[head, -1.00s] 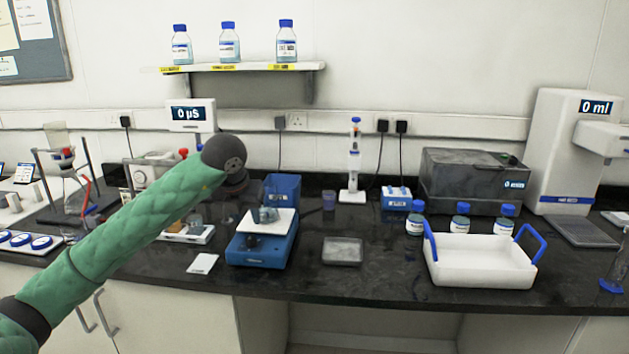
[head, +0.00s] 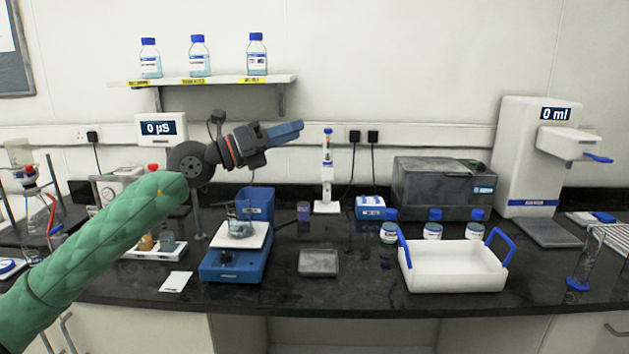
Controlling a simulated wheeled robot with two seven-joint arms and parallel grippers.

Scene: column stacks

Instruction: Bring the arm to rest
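My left arm reaches in from the lower left in its green sleeve. My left gripper (head: 284,133) is raised above the bench, in front of the wall. Its blue fingers point right and slightly up, with nothing seen in them. They overlap from this side, so I cannot tell their gap. It appears in the picture above the blue balance (head: 231,265), which carries a small glass beaker (head: 241,228), and below the wall shelf (head: 215,80). My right gripper is not in view.
A white tray with blue handles (head: 452,278) stands right of centre, with blue-capped bottles (head: 433,231) behind it. A pipette on its stand (head: 327,172) is at the back. A white dispenser (head: 522,150) stands at the right. The front middle of the bench is clear.

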